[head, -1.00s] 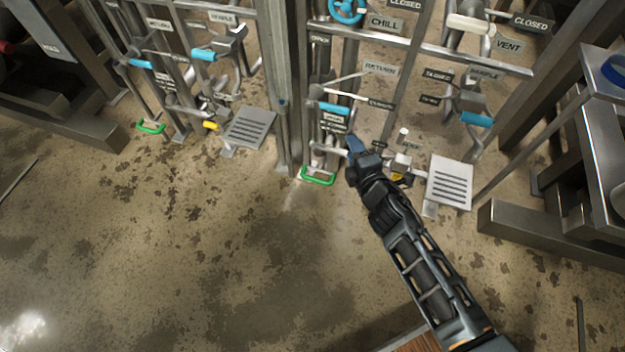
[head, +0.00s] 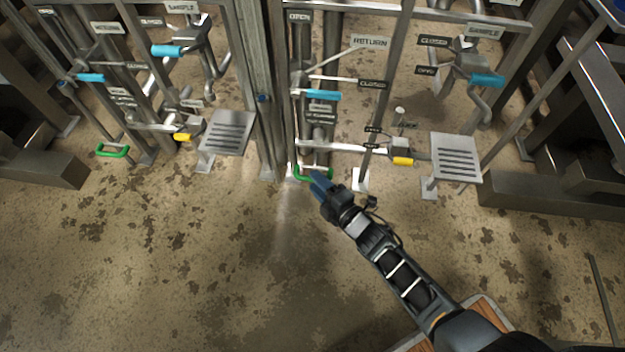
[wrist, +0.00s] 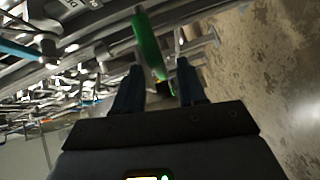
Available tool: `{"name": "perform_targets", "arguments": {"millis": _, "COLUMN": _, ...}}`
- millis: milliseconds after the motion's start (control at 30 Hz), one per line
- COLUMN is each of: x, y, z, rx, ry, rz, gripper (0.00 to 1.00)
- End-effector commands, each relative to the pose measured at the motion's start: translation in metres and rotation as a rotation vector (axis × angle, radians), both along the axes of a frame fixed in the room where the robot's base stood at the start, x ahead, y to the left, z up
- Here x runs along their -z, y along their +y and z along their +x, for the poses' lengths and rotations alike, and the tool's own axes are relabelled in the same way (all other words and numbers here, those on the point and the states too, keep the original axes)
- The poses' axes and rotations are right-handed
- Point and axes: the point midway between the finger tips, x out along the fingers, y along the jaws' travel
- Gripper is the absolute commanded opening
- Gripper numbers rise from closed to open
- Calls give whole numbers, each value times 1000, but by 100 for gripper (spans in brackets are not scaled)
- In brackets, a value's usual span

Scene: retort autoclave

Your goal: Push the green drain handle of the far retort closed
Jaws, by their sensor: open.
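A green drain handle (head: 314,177) sits low at the foot of the middle pipe rack, just above the floor. A second green handle (head: 112,152) is low on the left rack, well away from my gripper. My gripper (head: 319,183) is open, with its blue-grey fingertips at the middle handle in the head view. In the wrist view, the green handle (wrist: 149,44) runs between and beyond the two fingers of my gripper (wrist: 158,68). I cannot tell whether they touch it. The fingers partly cover the handle in the head view.
A yellow handle (head: 403,161) and a slotted grey plate (head: 455,157) stand to the right of my gripper. A steel post (head: 259,100) rises just left of the middle handle. Blue-gripped levers (head: 323,95) are above. The stained floor in front is clear.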

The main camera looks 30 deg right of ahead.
Motion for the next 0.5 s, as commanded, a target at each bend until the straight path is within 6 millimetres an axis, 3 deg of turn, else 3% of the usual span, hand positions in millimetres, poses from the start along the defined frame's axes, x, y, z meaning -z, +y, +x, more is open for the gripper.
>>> {"name": "perform_targets", "arguments": {"millis": 200, "x": 4, "y": 4, "z": 22, "rx": 0, "ry": 0, "rz": 0, "gripper": 41}}
{"name": "perform_targets", "arguments": {"millis": 500, "x": 4, "y": 4, "z": 26, "rx": 0, "ry": 1, "rz": 0, "gripper": 41}}
